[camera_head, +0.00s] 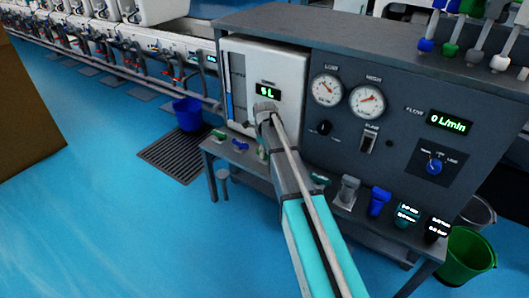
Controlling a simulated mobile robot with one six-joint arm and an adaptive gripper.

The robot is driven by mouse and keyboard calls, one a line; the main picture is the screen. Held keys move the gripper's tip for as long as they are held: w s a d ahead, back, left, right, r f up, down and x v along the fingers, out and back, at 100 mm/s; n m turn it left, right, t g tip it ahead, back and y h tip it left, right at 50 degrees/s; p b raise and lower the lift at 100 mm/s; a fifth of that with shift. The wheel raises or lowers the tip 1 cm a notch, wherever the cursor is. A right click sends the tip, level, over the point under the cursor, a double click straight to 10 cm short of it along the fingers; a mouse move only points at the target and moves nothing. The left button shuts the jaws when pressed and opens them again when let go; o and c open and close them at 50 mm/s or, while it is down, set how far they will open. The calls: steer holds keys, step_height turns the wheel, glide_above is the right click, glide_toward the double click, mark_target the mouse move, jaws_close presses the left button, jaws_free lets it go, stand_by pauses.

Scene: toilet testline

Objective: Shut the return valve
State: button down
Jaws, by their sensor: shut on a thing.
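My gripper (265,109) is at the far end of my arm, in front of the white tank panel (290,70) and just below its green "5L" display. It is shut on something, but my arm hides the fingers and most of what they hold. It appears to be the return valve, though I cannot make out its shape or whether its handle is turned. Small valves with green (218,134) and blue (240,145) handles sit on the bench ledge left of my arm. None carries a label I can read.
The dark test bench has two gauges (326,89), a "0 L/min" display (449,122) and several valves along its front ledge. A blue bucket (188,113) stands by a floor grate at left. A green bucket (466,256) stands at lower right.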

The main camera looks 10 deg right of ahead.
steer(key=c, duration=0.5)
jaws_free()
steer(key=shift+n, duration=0.4)
steer(key=n, duration=0.8)
steer(key=shift+n, duration=0.3)
steer(key=n, duration=0.8)
steer(key=shift+n, duration=0.4)
step_height(320, 180, up, 14)
steer(key=p, duration=1.4)
steer(key=s+f+n+b, duration=0.3)
steer(key=s+f+b, duration=0.4)
steer(key=s, duration=0.1)
steer(key=s+f+n+b, duration=0.3)
steer(key=s+f+b, duration=0.5)
steer(key=s, duration=0.1)
steer(key=s+f+n+b, duration=0.3)
steer(key=s+f+b, duration=0.4)
steer(key=s, duration=0.2)
steer(key=shift+s+f+b, duration=0.2)
steer(key=shift+f+b, duration=0.1)
